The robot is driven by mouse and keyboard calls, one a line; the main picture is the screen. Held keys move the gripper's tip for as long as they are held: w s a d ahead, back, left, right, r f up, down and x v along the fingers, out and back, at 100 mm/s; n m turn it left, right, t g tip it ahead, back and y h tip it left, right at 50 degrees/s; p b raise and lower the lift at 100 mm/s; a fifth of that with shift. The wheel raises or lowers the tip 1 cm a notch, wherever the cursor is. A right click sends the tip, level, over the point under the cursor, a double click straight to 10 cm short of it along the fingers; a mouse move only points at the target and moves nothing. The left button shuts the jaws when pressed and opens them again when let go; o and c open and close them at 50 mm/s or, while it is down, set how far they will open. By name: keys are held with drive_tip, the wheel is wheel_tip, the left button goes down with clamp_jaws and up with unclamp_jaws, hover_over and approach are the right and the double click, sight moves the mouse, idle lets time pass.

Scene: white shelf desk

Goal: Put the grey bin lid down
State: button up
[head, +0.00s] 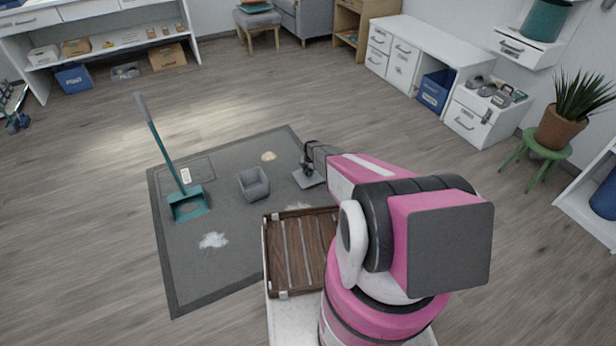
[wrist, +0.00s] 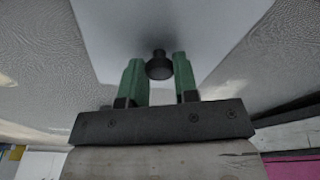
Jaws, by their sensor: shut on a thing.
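The grey bin lid (head: 309,178) is a flat square plate in the head view, at the end of my arm, over the right part of the dark mat. In the wrist view the pale lid (wrist: 215,25) fills much of the top, with a black round knob (wrist: 159,66) on it. My gripper (wrist: 159,80) has green fingers on both sides of the knob and is shut on it; its head-view end (head: 310,160) is small and partly behind my arm. The open grey bin (head: 254,184) stands to the left of the lid. The gap under the lid cannot be judged.
A teal dustpan (head: 188,203) with a long handle stands on the mat (head: 235,255). White debris (head: 213,240) and beige debris (head: 268,156) lie on it. A brown slatted tray (head: 285,255) is close in front of me. Bare mat lies around the bin.

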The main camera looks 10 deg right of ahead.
drive_tip(key=shift+f, duration=1.3)
drive_tip(key=shift+f, duration=0.1)
drive_tip(key=o, duration=0.9)
wheel_tip(320, 180, up, 12)
drive_tip(key=d, duration=0.1)
drive_tip(key=s+r+m, duration=0.8)
drive_tip(key=s+r, duration=0.4)
drive_tip(key=r, duration=0.1)
drive_tip(key=s+r+m+h, duration=0.1)
drive_tip(key=s+r+m, duration=0.8)
drive_tip(key=s+r, duration=0.4)
drive_tip(key=s+a+r+m+t, duration=0.1)
drive_tip(key=s+r+m, duration=0.8)
drive_tip(key=s+r, duration=0.3)
drive_tip(key=shift+s+r, duration=0.2)
drive_tip(key=shift+r, duration=1.5)
